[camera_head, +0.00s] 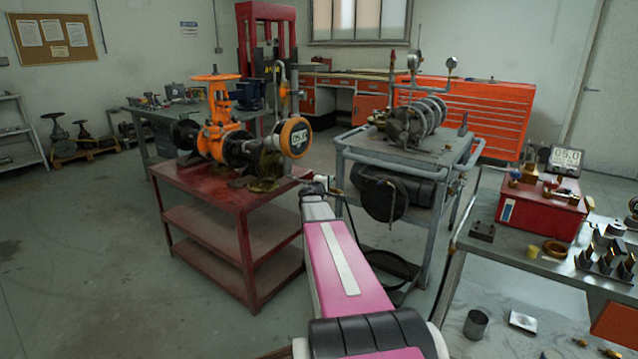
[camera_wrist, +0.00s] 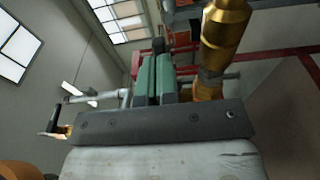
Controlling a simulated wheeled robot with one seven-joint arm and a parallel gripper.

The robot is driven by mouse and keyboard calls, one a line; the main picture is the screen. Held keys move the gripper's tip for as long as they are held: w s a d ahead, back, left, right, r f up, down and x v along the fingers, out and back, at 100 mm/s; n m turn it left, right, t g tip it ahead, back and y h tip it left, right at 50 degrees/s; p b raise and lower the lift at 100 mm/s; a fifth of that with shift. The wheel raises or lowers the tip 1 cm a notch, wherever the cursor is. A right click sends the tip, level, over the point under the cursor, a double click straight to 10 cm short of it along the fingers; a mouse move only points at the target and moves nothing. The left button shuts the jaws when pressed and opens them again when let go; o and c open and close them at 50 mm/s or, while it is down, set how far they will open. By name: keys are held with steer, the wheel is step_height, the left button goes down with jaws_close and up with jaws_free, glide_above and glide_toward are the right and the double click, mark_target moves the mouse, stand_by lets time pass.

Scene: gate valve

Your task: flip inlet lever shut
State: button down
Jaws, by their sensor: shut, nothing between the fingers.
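The orange gate valve (camera_head: 217,125) with its handwheel on top stands on a red cart, joined to dark flanged pipe. A round gauge with an orange rim (camera_head: 294,138) sits at its right end. My gripper (camera_wrist: 157,70) is shut and empty, its two green fingers side by side in the wrist view. In the head view my pink arm reaches toward the cart's right end, near the gauge. A brass fitting (camera_wrist: 223,35) is close to the right of the fingers. A grey rod with a dark end (camera_wrist: 75,110) is at the left. I cannot tell which part is the inlet lever.
The red cart (camera_head: 205,185) has open shelves below. A grey pump cart (camera_head: 400,155) stands close on its right. A workbench (camera_head: 478,255) with a red box (camera_head: 542,207) and small parts is at the right. The floor at left is clear.

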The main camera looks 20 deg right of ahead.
steer(key=shift+x, duration=1.35)
steer(key=shift+s+d, duration=0.1)
steer(key=shift+d, duration=0.05)
steer(key=shift+s+a, duration=0.2)
steer(key=shift+s, duration=0.2)
steer(key=s+a, duration=0.3)
steer(key=s, duration=0.9)
steer(key=shift+s+a, duration=0.25)
steer(key=shift+s, duration=0.05)
